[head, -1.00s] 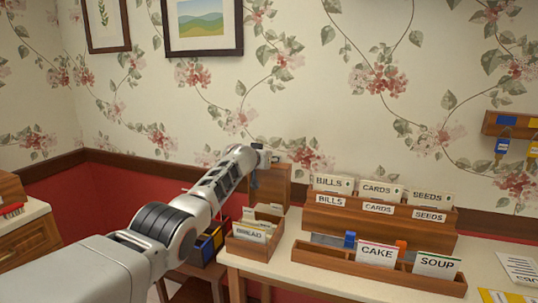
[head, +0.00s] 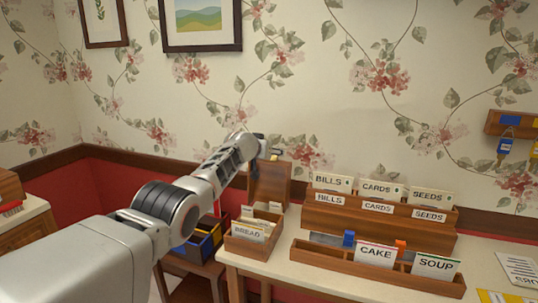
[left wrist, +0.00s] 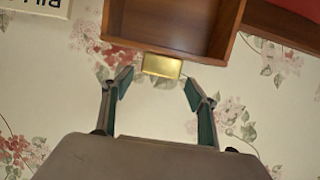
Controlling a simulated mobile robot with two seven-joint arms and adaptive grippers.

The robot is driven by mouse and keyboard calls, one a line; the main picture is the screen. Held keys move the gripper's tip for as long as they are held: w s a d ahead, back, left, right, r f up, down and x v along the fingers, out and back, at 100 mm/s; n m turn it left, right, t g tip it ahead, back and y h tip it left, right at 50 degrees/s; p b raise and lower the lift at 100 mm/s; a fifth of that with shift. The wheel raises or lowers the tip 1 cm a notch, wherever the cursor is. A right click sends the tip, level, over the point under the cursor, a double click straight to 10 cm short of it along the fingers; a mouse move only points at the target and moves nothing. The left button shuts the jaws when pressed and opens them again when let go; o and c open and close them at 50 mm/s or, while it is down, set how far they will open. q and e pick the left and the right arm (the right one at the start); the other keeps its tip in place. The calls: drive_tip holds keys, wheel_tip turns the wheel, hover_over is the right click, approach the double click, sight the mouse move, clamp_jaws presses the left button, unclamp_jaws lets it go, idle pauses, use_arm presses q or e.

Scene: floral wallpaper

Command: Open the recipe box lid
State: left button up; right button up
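The wooden recipe box (head: 250,246) stands at the left end of the table, with several cards inside, the front one reading BREAD. Its lid (head: 268,187) is raised and stands upright at the back of the box. My left gripper (head: 268,150) is at the top edge of the lid, partly hidden by my arm. In the left wrist view the gripper (left wrist: 159,88) is open, its two fingers apart on either side of the lid's brass tab (left wrist: 162,66). The fingers do not close on the tab. The lid's hollow inside (left wrist: 175,22) shows above it. My right gripper is not in view.
A tiered wooden card rack (head: 380,222) stands right of the box, with a long tray (head: 350,272) holding CAKE and SOUP cards before it. A bin with coloured folders (head: 203,242) is left of the table. The wallpapered wall is close behind.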

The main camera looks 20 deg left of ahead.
use_arm(q)
drive_tip(key=shift+f, duration=0.4)
drive_tip(key=shift+s+r, duration=0.1)
drive_tip(key=shift+s, duration=0.05)
drive_tip(key=v, duration=1.1)
drive_tip(key=shift+s+r, duration=0.2)
drive_tip(key=shift+s, duration=0.05)
idle(0.4)
